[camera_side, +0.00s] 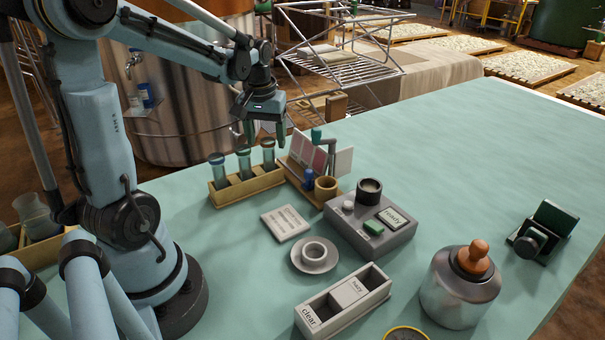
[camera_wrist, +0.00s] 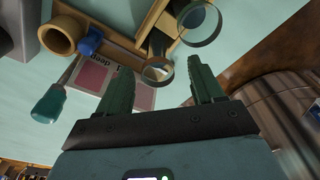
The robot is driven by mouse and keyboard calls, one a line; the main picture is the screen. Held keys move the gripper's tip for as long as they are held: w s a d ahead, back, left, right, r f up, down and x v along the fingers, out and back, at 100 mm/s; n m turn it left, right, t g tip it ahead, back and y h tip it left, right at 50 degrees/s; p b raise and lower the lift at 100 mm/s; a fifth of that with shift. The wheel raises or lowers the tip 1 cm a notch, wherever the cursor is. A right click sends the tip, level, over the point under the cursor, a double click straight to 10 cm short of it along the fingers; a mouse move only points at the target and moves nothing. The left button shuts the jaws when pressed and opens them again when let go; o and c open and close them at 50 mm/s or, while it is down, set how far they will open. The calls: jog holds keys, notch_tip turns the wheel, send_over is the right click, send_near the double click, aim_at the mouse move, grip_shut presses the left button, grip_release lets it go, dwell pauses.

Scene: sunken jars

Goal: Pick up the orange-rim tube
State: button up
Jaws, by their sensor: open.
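Three glass tubes stand upright in a wooden rack (camera_side: 248,187): a left tube (camera_side: 218,170), a middle tube (camera_side: 244,163) and a right tube (camera_side: 268,154). Their rims look blue-grey in the side view; I cannot make out an orange rim. My gripper (camera_side: 266,137) is open, pointing down over the right end of the rack, just above the right tube. In the wrist view, a round tube mouth (camera_wrist: 158,76) with a pale tan edge shows between my open fingers (camera_wrist: 159,66). Another tube mouth (camera_wrist: 200,25) lies farther up. No contact is visible.
A wooden holder with a cup (camera_side: 326,187), colour cards (camera_side: 306,152) and a green-handled tool (camera_wrist: 47,104) stands close right of the rack. A grey device (camera_side: 370,228), saucer (camera_side: 316,256), two-part bin (camera_side: 343,303) and metal jar (camera_side: 460,287) are nearer. The table's right side is mostly clear.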

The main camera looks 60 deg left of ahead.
aim_at(269, 160)
jog(key=shift+w+a+f, duration=0.1)
jog(key=shift+w+f, duration=0.05)
jog(key=shift+f, duration=0.8)
jog(key=shift+w+f, duration=0.1)
jog(key=shift+f, duration=0.85)
jog(key=c, duration=1.2)
